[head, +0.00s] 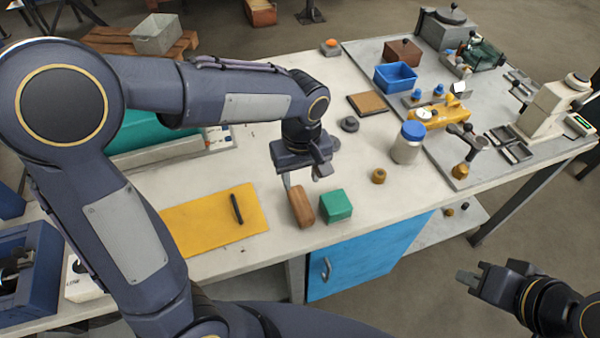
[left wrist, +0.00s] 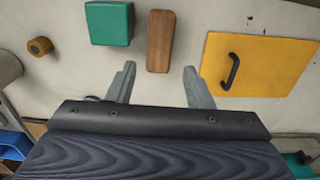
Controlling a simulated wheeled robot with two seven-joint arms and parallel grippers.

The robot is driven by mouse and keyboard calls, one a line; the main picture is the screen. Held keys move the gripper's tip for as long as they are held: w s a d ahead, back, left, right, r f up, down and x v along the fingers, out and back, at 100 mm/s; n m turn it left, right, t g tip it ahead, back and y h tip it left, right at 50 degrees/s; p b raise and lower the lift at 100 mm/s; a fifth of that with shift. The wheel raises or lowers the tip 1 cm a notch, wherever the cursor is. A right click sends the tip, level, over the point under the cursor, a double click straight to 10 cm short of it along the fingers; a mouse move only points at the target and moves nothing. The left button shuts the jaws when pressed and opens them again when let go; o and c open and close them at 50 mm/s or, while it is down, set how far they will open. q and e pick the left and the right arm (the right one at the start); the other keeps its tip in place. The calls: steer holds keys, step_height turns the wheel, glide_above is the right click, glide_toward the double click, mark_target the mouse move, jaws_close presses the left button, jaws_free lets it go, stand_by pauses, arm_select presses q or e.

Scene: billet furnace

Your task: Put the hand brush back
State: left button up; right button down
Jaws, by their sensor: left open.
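A brown wooden block (head: 301,207), which looks like the hand brush's back, lies on the pale bench top near its front edge; no bristles show. In the left wrist view the brown block (left wrist: 160,41) lies beyond the fingertips, lined up with the gap between them. A green block (head: 336,206) lies close to its right in the head view. My left gripper (head: 306,177) is open and empty, above the bench and behind the block; its fingers also show in the left wrist view (left wrist: 159,84). My right gripper (head: 470,281) is off the bench at lower right.
A yellow sheet (head: 190,226) with a black handle (head: 237,209) lies left of the block. A small brass cylinder (head: 378,176), a blue-lidded jar (head: 408,142) and a dark round piece (head: 349,124) stand to the right. Tools crowd the grey board (head: 440,172) farther right.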

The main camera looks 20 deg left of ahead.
arm_select(q)
steer(key=s+a+r+m+t+h, duration=0.2)
steer(key=s+a, duration=0.2)
steer(key=s, duration=0.4)
steer(key=s+a+r+m+t+h, duration=0.1)
steer(key=s+a+r+m+t, duration=0.2)
steer(key=s+a, duration=0.2)
steer(key=s, duration=0.3)
steer(key=shift+a+t+h, duration=0.2)
steer(key=shift+t+h, duration=0.1)
steer(key=shift+h, duration=0.1)
